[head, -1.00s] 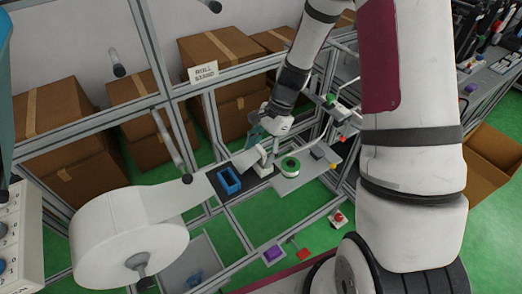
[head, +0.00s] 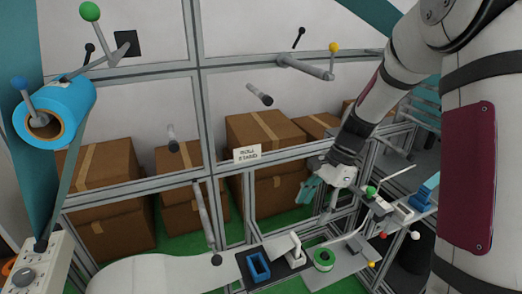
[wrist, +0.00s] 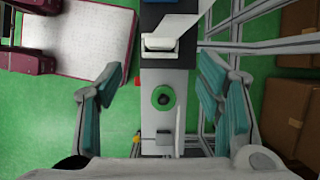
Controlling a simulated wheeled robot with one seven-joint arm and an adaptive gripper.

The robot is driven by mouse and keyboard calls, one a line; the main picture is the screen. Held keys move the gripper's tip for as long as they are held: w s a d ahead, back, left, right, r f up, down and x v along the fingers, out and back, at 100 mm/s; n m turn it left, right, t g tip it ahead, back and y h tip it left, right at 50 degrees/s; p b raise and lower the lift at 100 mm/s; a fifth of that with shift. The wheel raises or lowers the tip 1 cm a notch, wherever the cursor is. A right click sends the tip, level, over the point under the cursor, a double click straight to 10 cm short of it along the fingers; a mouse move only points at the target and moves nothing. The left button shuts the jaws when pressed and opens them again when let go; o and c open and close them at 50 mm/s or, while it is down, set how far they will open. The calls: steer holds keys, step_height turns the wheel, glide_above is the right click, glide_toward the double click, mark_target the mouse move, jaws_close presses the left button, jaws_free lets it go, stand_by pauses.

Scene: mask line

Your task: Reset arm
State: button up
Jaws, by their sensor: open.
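My gripper (head: 322,194) hangs from my bent arm on the right side of the head view, above the grey work plate of the mask line. In the wrist view my gripper (wrist: 165,95) shows its two teal fingers spread wide apart with nothing between them.
A blue open tray (head: 257,266) and a white bracket (head: 295,250) stand left of the roll. A blue roll (head: 60,112) hangs at the upper left. Metal frame bars, a "ROLL STAND" sign (head: 247,154) and cardboard boxes (head: 262,135) stand behind. Green floor shows between.

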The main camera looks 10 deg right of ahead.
steer(key=s+a+r+n+t+h, duration=0.35)
steer(key=s+r+n, duration=0.4)
steer(key=r, duration=0.65)
steer(key=s+r+n+t, duration=0.1)
steer(key=s+r+n, duration=0.1)
steer(key=s+n, duration=0.2)
steer(key=s+a+r+n+t, duration=0.1)
steer(key=s+r+n+t, duration=0.1)
steer(key=s, duration=0.7)
steer(key=shift+r+n+h, duration=0.45)
steer(key=shift+r+n, duration=0.3)
steer(key=shift+n, duration=0.3)
